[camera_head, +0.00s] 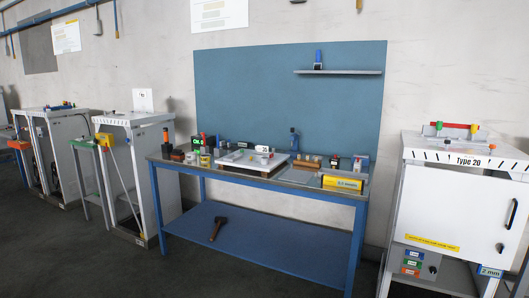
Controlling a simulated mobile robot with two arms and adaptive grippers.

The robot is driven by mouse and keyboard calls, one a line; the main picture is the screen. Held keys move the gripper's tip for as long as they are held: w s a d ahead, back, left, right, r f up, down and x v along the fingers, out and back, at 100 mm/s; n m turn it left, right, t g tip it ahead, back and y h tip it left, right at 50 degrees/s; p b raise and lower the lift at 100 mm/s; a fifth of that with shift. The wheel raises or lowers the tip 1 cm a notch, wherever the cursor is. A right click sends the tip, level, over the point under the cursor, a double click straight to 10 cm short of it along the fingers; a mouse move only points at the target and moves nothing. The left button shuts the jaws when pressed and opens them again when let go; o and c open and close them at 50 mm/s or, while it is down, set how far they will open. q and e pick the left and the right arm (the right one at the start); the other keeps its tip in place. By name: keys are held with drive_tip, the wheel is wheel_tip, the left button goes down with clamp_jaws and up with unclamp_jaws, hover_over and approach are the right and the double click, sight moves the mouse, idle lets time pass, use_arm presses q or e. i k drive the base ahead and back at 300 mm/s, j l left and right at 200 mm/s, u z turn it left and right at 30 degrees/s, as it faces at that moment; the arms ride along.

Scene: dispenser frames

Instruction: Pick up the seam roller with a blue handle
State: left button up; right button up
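A small upright item with a blue upper part and a dark base (318,59) stands on the wall shelf of the blue back panel. Another upright blue item (294,139) stands at the back of the workbench (270,182), right of its middle. Both are small in the head view, and I cannot tell which, if either, is the seam roller with a blue handle. Neither of my grippers is in view.
The bench top holds a white tray (240,163), a yellow-fronted box (342,183) and several small items. A dark mallet (217,229) lies on the blue lower shelf. White cabinets stand left and right (450,190). The floor in front is clear.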

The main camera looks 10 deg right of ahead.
sight(319, 52)
drive_tip(key=i+j+z, duration=0.25)
drive_tip(key=i, duration=0.25)
drive_tip(key=i+j+z, duration=0.3)
drive_tip(key=i+j, duration=0.2)
drive_tip(key=i+j+z, duration=0.25)
drive_tip(key=i+j, duration=0.15)
drive_tip(key=j, duration=0.3)
drive_tip(key=i+j+z, duration=0.3)
drive_tip(key=j, duration=0.35)
drive_tip(key=i+l, duration=0.05)
drive_tip(key=i, duration=0.05)
